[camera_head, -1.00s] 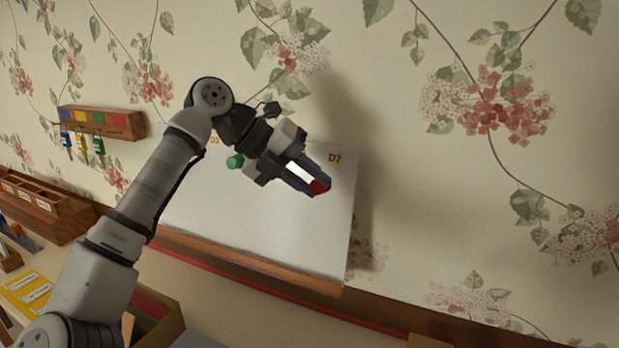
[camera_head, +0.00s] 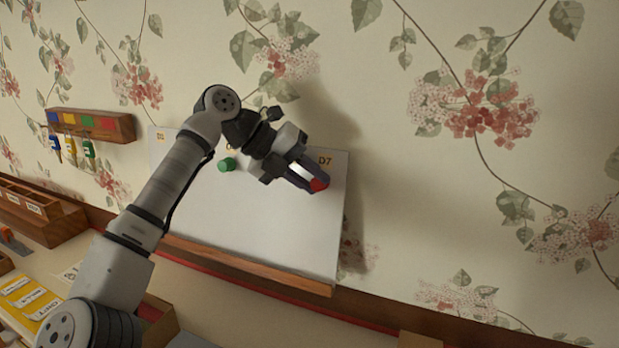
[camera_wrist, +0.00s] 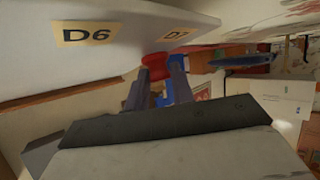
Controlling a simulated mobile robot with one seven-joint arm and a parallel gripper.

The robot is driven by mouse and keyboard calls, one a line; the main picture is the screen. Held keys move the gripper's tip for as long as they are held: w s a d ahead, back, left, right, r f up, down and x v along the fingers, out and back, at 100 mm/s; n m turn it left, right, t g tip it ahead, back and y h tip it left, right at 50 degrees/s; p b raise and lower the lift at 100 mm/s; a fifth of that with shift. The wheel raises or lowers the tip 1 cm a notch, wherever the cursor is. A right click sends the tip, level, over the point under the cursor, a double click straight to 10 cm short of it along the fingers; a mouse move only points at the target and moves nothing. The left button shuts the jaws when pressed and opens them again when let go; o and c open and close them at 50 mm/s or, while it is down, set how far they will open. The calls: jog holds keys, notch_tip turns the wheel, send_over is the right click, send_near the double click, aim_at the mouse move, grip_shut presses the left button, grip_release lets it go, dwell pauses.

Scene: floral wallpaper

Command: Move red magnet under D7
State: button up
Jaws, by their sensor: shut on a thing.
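The red magnet (camera_head: 318,185) is between the fingertips of my gripper (camera_head: 310,180), which is shut on it. It also shows in the wrist view (camera_wrist: 156,66), at the fingertips, close to the white board and just below the D7 label. I cannot tell whether it touches the board. The white board (camera_head: 260,225) is on the wall. Its D7 label (camera_head: 325,161) is at the upper right corner, just above the magnet. A D6 label (camera_wrist: 86,34) shows in the wrist view.
A green magnet (camera_head: 227,164) sits on the board left of my gripper. A wooden ledge (camera_head: 250,265) runs below the board. A key rack (camera_head: 92,124) with several keys hangs at the left. Yellow cards (camera_head: 30,298) lie on the desk below.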

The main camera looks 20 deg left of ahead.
jog(key=shift+w, duration=0.35)
dwell(0.6)
dwell(0.4)
jog(key=o, duration=1.6)
jog(key=shift+p+v, duration=1.75)
jog(key=shift+v, duration=1.75)
